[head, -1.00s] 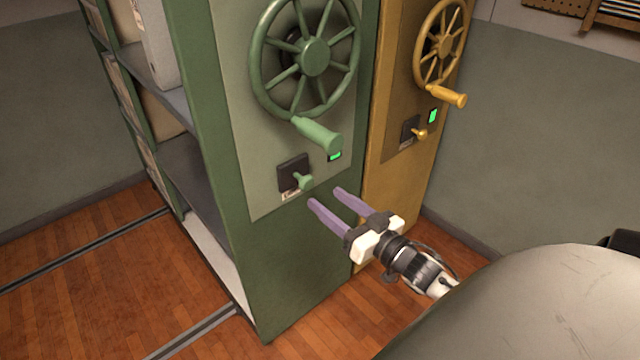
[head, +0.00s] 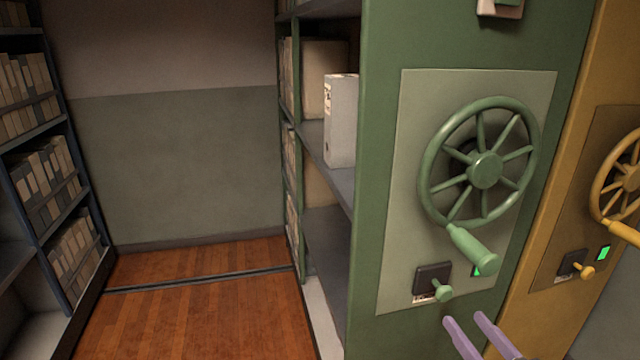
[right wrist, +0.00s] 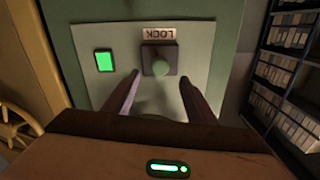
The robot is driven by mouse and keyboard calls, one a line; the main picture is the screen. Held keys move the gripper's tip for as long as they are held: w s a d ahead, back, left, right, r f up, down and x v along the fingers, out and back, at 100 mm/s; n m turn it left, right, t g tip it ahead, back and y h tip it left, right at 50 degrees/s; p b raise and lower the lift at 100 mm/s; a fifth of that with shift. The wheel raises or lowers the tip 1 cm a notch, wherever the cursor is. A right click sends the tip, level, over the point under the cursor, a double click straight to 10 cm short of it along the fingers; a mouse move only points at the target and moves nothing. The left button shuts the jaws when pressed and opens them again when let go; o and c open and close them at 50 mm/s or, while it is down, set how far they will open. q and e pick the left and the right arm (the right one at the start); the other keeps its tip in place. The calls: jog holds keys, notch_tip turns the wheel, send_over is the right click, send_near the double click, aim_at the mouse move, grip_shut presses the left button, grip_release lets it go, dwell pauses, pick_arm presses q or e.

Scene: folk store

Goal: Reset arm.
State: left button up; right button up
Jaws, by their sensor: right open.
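My right gripper (head: 480,338) shows at the lower edge of the head view, its two purple fingers apart and empty. It is just below the green lock knob (head: 442,291) on the green cabinet (head: 385,200). In the right wrist view the fingers of this gripper (right wrist: 158,98) stand open on either side of the lock knob (right wrist: 161,97), under a label reading LOCK. I cannot tell whether they touch it. My left gripper is in neither view.
The green handwheel (head: 485,170) with its crank handle is above the knob. A yellow cabinet (head: 545,240) stands at the right. A blue shelf (head: 20,185) with boxes is at the left. Between the shelves the wooden floor (head: 200,310) is clear, with a rail across it.

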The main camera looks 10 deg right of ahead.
jog(key=s+a+f+n+g+y, duration=0.1)
jog(key=s+a+f+g, duration=0.3)
jog(key=s+a+f, duration=0.4)
jog(key=s+a+f+n+g+y+p, duration=0.1)
jog(key=s+a+f+n+g, duration=0.2)
jog(key=s+a+f, duration=0.6)
jog(key=a+f+g, duration=0.1)
jog(key=a+g, duration=0.1)
jog(key=a, duration=0.5)
jog(key=shift+a+f+y, duration=0.15)
jog(key=shift+f+y, duration=0.15)
